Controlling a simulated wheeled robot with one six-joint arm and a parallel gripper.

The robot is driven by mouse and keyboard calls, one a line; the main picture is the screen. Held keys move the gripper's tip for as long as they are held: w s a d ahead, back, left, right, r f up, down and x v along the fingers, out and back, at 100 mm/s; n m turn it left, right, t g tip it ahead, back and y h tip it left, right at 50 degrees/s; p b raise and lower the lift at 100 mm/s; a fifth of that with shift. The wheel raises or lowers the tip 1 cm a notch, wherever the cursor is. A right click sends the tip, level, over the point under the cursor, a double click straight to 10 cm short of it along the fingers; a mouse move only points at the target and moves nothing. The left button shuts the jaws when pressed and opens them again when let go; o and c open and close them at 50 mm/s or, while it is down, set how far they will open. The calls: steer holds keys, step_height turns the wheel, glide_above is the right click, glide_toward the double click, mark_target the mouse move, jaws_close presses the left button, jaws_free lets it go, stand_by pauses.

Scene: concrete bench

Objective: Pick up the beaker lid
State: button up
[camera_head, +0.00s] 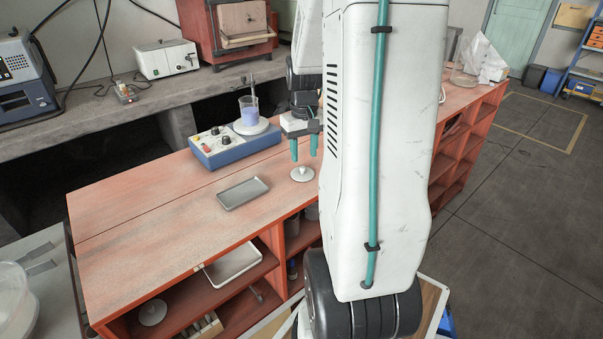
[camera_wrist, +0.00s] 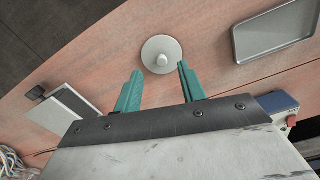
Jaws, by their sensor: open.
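The beaker lid (camera_head: 302,174) is a pale round disc with a small knob on top, lying on the reddish bench top. In the wrist view the lid (camera_wrist: 162,55) lies just beyond my fingertips, with the knob roughly in line with the gap between them. My gripper (camera_head: 303,152) has teal fingers, points down and is above the lid. The fingers are apart and empty in the wrist view (camera_wrist: 160,74). A beaker with bluish liquid (camera_head: 249,112) stands on the blue stirrer device (camera_head: 236,146) behind and left of the lid.
A grey metal tray (camera_head: 242,193) lies on the bench left of the lid; it also shows in the wrist view (camera_wrist: 236,45). The bench top (camera_head: 130,205) is clear at the left. Open shelves below hold another tray (camera_head: 234,264) and a round pale item (camera_head: 152,312).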

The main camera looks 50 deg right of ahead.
mark_target(303, 167)
step_height(303, 167, down, 5)
steer(key=shift+w+r, duration=0.15)
jaws_close()
steer(key=shift+r, duration=0.15)
